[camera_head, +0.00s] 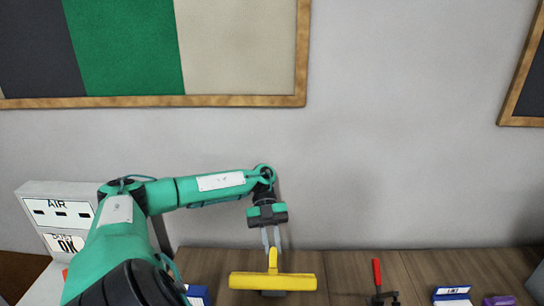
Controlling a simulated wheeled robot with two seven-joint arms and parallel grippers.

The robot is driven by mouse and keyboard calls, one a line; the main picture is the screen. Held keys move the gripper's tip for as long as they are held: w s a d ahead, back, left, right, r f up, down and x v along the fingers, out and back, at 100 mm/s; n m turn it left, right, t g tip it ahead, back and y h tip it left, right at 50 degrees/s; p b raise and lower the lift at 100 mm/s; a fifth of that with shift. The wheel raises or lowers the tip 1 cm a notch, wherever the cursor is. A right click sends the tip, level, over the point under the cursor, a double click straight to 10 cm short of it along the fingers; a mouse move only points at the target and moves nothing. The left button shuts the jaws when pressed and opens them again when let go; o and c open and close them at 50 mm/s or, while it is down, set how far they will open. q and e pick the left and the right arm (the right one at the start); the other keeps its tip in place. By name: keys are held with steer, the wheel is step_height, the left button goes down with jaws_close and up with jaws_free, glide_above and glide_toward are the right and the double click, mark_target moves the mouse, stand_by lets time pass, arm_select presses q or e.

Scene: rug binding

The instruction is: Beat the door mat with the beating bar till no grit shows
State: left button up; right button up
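A yellow bar with a short upright stem (272,282), which looks like the beating bar, is at the front middle of the wooden bench top. A small dark thing shows under it. My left gripper (271,248) points down right above it, with its two thin fingers at the top of the stem. I cannot tell whether the fingers are pressed on the stem or just beside it. I make out no door mat and no grit in this view. My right gripper is not in view.
The wooden bench top (343,270) runs along a grey wall. To the right are a red-handled clamp-like tool (377,275), a blue and white labelled box (452,294) and a purple item (498,300). A grey box marked AIR (58,210) stands left.

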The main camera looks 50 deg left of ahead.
arm_select(q)
steer(key=o, duration=0.4)
steer(key=shift+w, duration=0.1)
steer(key=shift+o, duration=0.2)
steer(key=shift+r, duration=0.3)
step_height(320, 180, up, 19)
steer(key=b, duration=0.5)
steer(key=shift+r, duration=0.2)
steer(key=shift+f, duration=0.1)
